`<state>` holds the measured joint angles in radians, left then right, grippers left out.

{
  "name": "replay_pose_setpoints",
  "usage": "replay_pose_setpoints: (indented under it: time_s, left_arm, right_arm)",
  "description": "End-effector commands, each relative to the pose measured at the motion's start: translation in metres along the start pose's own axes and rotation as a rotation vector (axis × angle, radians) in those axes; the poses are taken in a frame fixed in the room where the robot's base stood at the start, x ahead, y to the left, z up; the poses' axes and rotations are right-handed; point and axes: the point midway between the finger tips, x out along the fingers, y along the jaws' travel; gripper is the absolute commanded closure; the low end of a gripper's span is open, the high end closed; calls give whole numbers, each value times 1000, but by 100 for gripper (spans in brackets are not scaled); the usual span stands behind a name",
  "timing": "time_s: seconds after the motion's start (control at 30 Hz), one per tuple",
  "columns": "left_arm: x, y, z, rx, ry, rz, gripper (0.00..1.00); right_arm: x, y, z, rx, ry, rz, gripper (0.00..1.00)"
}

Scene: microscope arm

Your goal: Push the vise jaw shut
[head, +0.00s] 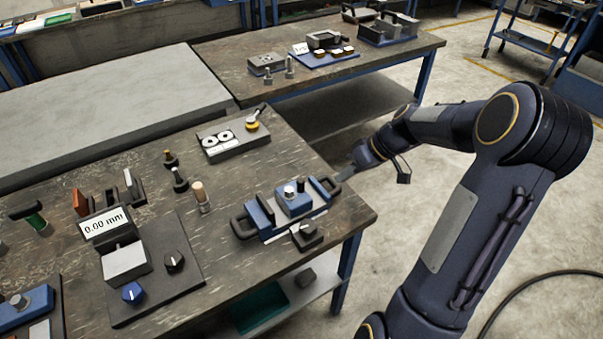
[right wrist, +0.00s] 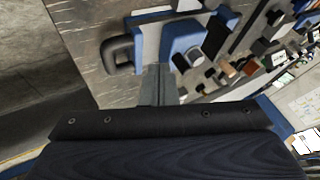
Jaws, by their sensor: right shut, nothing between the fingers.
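The blue vise (head: 297,203) sits near the right end of the front workbench. It has blue upright jaws at both ends, a blue block with a grey knob between them, and a black loop handle at each end. Gaps show between the middle block and the end jaws. My right gripper (head: 345,174) is shut and empty, just off the vise's right end at the bench edge. In the right wrist view, the shut fingers (right wrist: 158,84) point at the blue vise (right wrist: 180,38), with a black handle to their left. Contact cannot be told. My left gripper is out of view.
A small black block (head: 306,237) stands in front of the vise. A grey plate with white rings (head: 229,140), several upright pegs, and a gauge with a 0.00 mm display (head: 104,222) stand to the left. Open floor lies right of the bench.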

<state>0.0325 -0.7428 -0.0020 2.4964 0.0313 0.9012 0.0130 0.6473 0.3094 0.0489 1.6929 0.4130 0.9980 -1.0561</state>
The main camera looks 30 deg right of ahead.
Motion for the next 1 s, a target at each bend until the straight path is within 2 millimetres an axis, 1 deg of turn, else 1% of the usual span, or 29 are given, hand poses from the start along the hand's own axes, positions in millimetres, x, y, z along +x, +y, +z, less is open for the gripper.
replay_pose_setpoints:
  time_s: [0.17,0.4,0.5,0.6,0.73,1.0]
  left_arm:
    - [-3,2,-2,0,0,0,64]
    - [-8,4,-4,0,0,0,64]
    - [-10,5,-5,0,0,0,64]
    - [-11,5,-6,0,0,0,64]
    - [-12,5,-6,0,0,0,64]
    - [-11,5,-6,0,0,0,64]
  right_arm:
    - [22,-1,0,0,-3,-6,100]
    - [67,-1,0,1,-4,-6,100]
    - [81,-1,0,1,-3,-5,100]
    - [91,-1,0,0,-3,-4,100]
    - [97,-1,0,0,-1,-1,100]
    - [98,-1,0,0,-1,-1,100]
